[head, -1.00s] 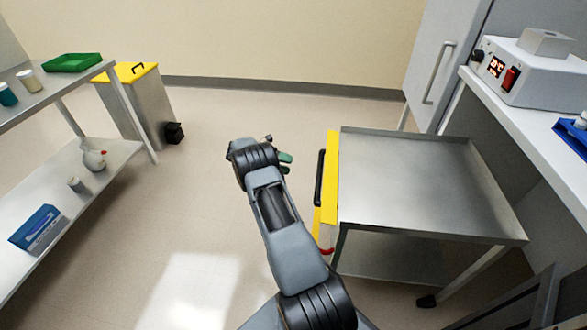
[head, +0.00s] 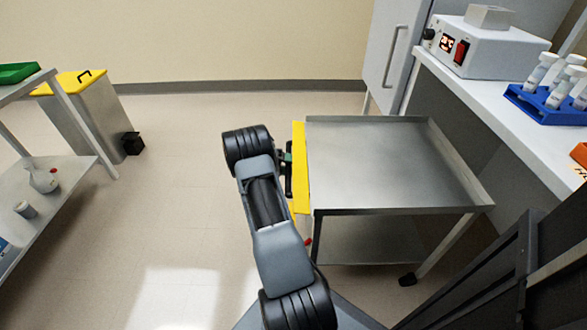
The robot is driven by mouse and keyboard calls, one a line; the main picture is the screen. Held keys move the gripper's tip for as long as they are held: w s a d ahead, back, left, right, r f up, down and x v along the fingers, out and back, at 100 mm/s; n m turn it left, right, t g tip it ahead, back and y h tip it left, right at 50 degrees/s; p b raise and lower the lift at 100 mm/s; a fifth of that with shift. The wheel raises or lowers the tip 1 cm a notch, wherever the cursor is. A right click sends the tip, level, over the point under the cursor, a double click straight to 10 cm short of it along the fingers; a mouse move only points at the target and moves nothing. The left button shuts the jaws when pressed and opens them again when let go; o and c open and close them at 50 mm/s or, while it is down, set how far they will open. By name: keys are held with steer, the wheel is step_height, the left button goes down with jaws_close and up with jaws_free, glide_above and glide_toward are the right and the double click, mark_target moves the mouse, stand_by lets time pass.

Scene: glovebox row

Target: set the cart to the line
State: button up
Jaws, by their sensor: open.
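The cart (head: 390,165) is a steel two-shelf cart with a bare top tray, on the right half of the head view. Its left end carries a yellow panel (head: 300,165) with a dark vertical handle (head: 289,170). My gripper (head: 286,158) is at the handle, just left of the yellow panel, and is open. My own wrist hides most of it, so I cannot tell whether the fingers are around the handle or beside it. One caster (head: 407,279) shows at the cart's near right. No floor line shows in this view.
A white bench (head: 500,125) with a heater box (head: 487,47) and a blue tube rack (head: 545,106) stands along the right. A yellow-lidded bin (head: 85,125) and a steel shelf (head: 60,185) stand at left. The floor (head: 170,200) between is clear.

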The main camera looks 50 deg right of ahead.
steer(key=shift+s+d+f, duration=0.1)
steer(key=shift+s+d, duration=0.2)
steer(key=shift+s, duration=0.05)
steer(key=shift+c, duration=0.3)
jaws_close()
